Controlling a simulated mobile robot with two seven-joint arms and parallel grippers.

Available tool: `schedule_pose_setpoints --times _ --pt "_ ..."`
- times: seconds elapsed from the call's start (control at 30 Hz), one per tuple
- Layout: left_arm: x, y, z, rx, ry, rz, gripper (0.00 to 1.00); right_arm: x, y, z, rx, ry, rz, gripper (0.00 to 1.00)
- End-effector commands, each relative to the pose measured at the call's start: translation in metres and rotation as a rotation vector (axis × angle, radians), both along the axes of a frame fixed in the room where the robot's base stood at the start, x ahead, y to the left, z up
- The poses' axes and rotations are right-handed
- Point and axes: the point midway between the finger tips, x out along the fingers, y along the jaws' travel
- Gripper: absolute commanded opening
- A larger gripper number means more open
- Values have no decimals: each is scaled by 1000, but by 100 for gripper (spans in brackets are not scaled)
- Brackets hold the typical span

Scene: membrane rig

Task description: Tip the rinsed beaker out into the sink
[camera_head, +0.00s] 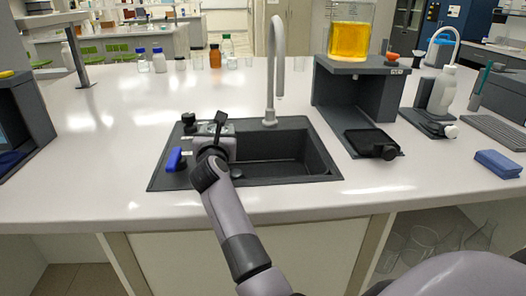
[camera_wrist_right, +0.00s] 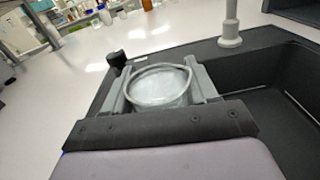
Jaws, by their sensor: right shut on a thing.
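The beaker (camera_wrist_right: 160,90) is clear glass with a round rim. In the right wrist view it sits between the two fingers of my right gripper (camera_wrist_right: 161,85), which is shut on it. It looks about upright, and I see no liquid for certain. In the head view my right gripper (camera_head: 216,130) is over the left part of the dark sink (camera_head: 335,176), and it mostly hides the beaker. The sink basin lies to the right of the gripper and also shows in the wrist view (camera_wrist_right: 285,125). My left gripper is not in view.
A grey faucet (camera_head: 278,70) rises behind the basin. Right of the sink stands a dark rig (camera_head: 330,95) with a yellow-filled vessel (camera_head: 349,40). The counter left of the sink is clear.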

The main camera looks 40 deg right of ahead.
Motion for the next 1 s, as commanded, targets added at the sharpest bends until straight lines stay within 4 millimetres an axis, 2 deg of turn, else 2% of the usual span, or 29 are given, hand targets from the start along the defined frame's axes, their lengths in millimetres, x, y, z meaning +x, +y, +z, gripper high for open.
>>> schedule_pose_setpoints --times 0.57,1.0 --pt "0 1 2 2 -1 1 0 -3 -9 -6 108 -30 0 27" --pt "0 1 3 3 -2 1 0 -6 -23 -15 260 -71 -1 27"
